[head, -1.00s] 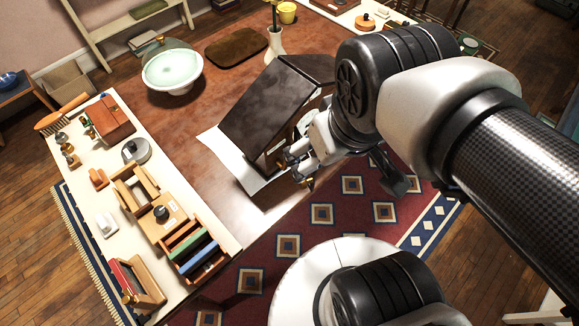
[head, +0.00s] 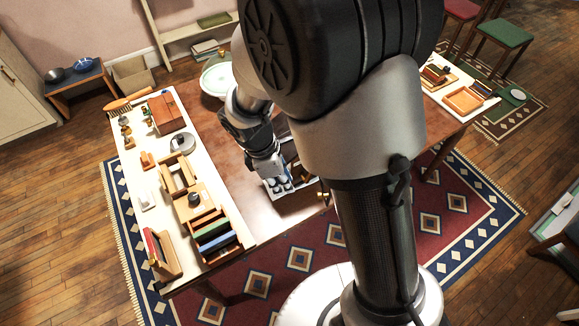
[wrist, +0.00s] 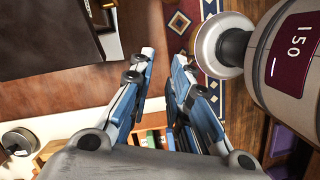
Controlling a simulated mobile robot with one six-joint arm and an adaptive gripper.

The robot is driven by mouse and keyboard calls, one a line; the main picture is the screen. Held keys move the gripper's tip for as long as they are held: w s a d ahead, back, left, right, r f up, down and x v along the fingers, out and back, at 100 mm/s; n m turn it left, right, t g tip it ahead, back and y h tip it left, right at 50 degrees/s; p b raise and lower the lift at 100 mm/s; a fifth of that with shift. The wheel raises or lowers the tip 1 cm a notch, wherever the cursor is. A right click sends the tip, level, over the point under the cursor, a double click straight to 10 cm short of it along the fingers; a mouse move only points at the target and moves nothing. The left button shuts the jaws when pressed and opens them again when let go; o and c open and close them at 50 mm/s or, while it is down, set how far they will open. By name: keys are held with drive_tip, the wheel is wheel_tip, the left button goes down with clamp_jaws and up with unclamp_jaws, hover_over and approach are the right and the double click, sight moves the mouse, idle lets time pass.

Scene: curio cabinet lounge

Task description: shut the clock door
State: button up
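The clock is a dark brown wooden case. My arm hides most of it in the head view, where a small pale and gold part of what looks like its front (head: 303,173) shows beside the gripper. In the wrist view a dark brown panel (wrist: 40,40) of the clock fills the upper left, with a pale strip and gold bits at its right edge. I cannot tell which part is the door or how far it stands open. My gripper (wrist: 166,62) is open and empty, to the right of the clock; it also shows in the head view (head: 281,186).
A long cream board (head: 135,180) at the table's left edge holds a wooden box (head: 166,114), a row of coloured books (head: 214,236) and small wooden items. A pale green bowl (head: 215,80) stands at the back. Brown tabletop (head: 225,170) is clear left of the gripper.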

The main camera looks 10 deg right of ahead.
drive_tip(key=b+x, duration=0.3)
drive_tip(key=x, duration=0.6)
drive_tip(key=shift+b, duration=0.35)
clamp_jaws()
drive_tip(key=d+b, duration=0.1)
drive_tip(key=d, duration=0.3)
drive_tip(key=shift+s+f, duration=0.1)
drive_tip(key=shift+f, duration=0.05)
drive_tip(key=shift+d, duration=0.15)
